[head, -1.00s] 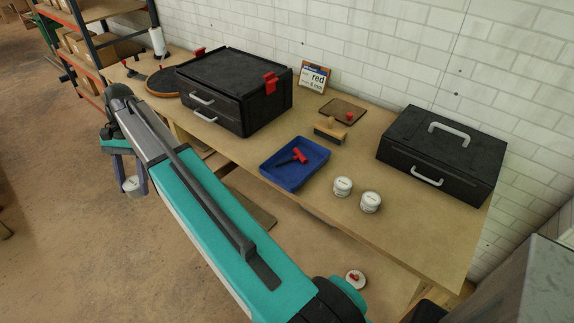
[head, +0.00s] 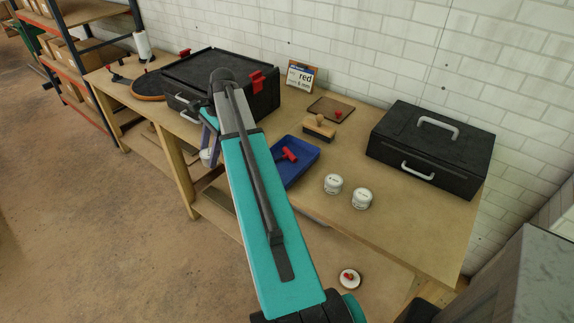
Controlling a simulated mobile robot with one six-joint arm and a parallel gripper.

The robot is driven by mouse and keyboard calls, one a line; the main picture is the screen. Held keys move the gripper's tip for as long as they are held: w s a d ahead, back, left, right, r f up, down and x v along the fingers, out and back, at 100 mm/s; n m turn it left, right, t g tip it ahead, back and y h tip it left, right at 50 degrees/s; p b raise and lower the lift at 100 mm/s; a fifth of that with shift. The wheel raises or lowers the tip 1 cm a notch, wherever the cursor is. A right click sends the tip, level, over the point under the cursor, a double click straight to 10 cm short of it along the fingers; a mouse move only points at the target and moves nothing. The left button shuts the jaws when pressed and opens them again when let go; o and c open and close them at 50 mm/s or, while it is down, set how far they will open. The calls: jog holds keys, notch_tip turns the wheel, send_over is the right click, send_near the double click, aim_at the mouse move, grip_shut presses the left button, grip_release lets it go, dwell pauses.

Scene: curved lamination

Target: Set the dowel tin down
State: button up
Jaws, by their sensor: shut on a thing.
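My gripper (head: 208,152) is at the end of my teal arm, left of the blue tray. It is shut on a small white tin (head: 207,158), which hangs low between the fingers, in front of the bench's front edge. The arm hides part of the grip. Two similar white tins, one at the left (head: 333,184) and one at the right (head: 362,198), stand on the bench (head: 408,219) right of the tray. Their labels are too small to read.
A blue tray (head: 304,165) holds a red tool. A large black case (head: 190,75) stands behind my gripper and a smaller black case (head: 430,147) at the right. A sign reading "red" (head: 301,76) stands at the back. The bench front right of the tins is clear.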

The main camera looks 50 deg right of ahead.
jog(key=s+d+m, duration=0.2)
jog(key=s+d, duration=0.1)
jog(key=d, duration=0.2)
jog(key=s+d+f+m+t, duration=0.1)
jog(key=s+d+m, duration=0.1)
jog(key=s+d, duration=0.1)
jog(key=s+d+f+m+t+b, duration=0.1)
jog(key=s+d+m, duration=0.1)
jog(key=s+d, duration=0.2)
jog(key=shift+d+h, duration=0.4)
jog(key=shift+d, duration=0.9)
jog(key=shift+w, duration=0.1)
jog(key=p, duration=0.5)
send_over(300, 157)
jog(key=shift+s+d+f, duration=0.2)
jog(key=shift+s+f, duration=0.15)
jog(key=shift+f, duration=0.3)
jog(key=shift+s+d+f, duration=0.15)
jog(key=shift+s+d, duration=0.1)
jog(key=shift+d, duration=0.05)
jog(key=shift+f, duration=0.15)
jog(key=shift+f+p, duration=0.7)
jog(key=shift+f, duration=0.9)
jog(key=shift+f, duration=0.15)
